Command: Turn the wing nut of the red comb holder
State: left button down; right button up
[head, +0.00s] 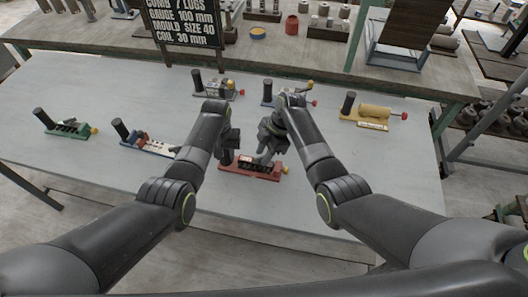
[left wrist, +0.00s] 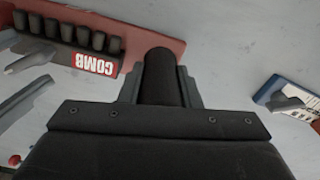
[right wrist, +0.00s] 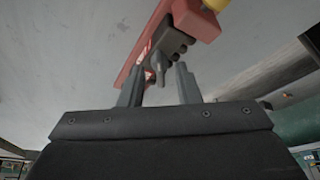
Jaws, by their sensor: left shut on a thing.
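The red comb holder (head: 262,176) lies on the grey table in front of me, with a yellow knob (head: 285,169) at its right end. My left gripper (head: 228,150) is shut on its upright black handle (left wrist: 160,75). The left wrist view shows the holder's black comb lugs and "COMB" label (left wrist: 92,64). In the head view my right gripper (head: 265,157) is over the holder.
A green holder (head: 68,128) and a blue holder (head: 150,145) stand to the left. More holders stand behind, one with a tan roll (head: 375,112). A dark sign (head: 183,22) stands at the back. The table's front right is clear.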

grip_shut()
jog(key=shift+m, duration=0.3)
jog(key=m, duration=0.1)
jog(key=m+t, duration=0.1)
jog(key=m, duration=0.1)
jog(key=m+t, duration=0.1)
jog(key=m, duration=0.1)
jog(key=shift+s, duration=0.3)
jog(key=m+t, duration=0.1)
jog(key=m, duration=0.4)
jog(key=shift+s+a+t+h, duration=0.1)
jog(key=shift+t+h, duration=0.2)
jog(key=shift+t, duration=0.1)
jog(key=shift+m, duration=0.3)
